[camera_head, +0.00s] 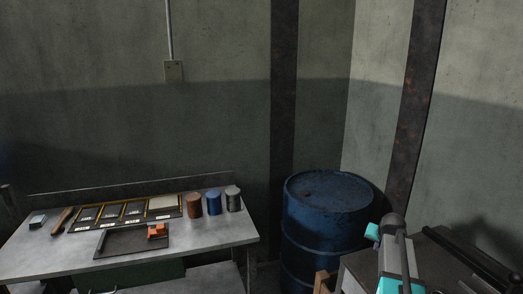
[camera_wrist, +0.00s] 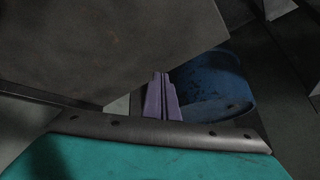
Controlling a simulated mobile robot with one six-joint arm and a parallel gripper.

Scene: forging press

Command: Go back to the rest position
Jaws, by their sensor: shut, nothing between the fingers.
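My gripper (camera_wrist: 160,78) shows in the wrist view as two purple fingers pressed together, with nothing between them. It points toward the side of a dark flat surface (camera_wrist: 110,45), with a blue drum (camera_wrist: 222,75) behind it to the right. In the head view, part of my grey and teal arm stands at the lower right, over a dark surface (camera_head: 440,262). I cannot make out the fingers there.
A grey metal table (camera_head: 215,235) stands at the left. It holds a dark tray (camera_head: 118,240) with an orange-brown block (camera_head: 157,230), a yellow-edged rack (camera_head: 178,212), and brown (camera_head: 194,205), blue (camera_head: 213,202) and grey (camera_head: 233,199) cylinders. The blue drum (camera_head: 325,225) stands between table and arm.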

